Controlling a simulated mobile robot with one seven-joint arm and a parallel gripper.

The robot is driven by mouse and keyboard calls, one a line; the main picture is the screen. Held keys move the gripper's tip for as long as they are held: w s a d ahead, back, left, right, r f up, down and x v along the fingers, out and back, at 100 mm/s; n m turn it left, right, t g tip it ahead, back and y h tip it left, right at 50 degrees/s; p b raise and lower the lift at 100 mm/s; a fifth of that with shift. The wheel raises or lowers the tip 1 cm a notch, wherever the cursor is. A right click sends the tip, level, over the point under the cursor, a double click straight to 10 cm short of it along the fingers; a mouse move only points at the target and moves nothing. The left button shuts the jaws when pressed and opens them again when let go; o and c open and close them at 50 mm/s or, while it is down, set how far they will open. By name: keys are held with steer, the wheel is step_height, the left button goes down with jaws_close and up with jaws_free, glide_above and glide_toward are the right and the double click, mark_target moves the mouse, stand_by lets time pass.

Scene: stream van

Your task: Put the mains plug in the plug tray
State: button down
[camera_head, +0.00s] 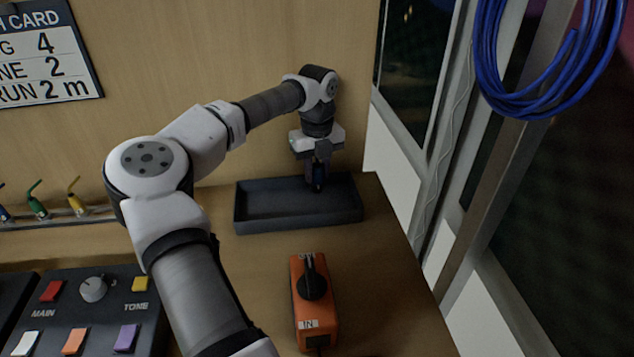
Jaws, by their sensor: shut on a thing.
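My gripper (318,172) points down over the right part of a dark grey open tray (262,222), which stands against the wooden back wall. It is shut on a small dark blue thing (319,184), which I take to be the mains plug. The plug hangs at the tray's right end, inside or just above its rim; I cannot tell whether it touches the floor of the tray. The fingers hide part of the plug. The left and middle of the tray look empty.
An orange box (314,316) with a black knob stands in front of the tray. A control panel (95,305) is at lower left, with coloured leads (75,196) behind it. The desk's right edge lies close to the tray. A blue cable coil (487,60) hangs at upper right.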

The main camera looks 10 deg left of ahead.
mark_target(317, 185)
steer(key=shift+f+p, duration=0.35)
steer(key=shift+f, duration=1.85)
steer(key=shift+f, duration=0.25)
steer(key=c, duration=1.1)
jaws_free()
steer(key=shift+r, duration=0.1)
steer(key=shift+c, duration=0.2)
step_height(317, 185, up, 12)
steer(key=shift+r+b, duration=0.15)
steer(key=shift+b, duration=0.7)
steer(key=shift+s, duration=0.1)
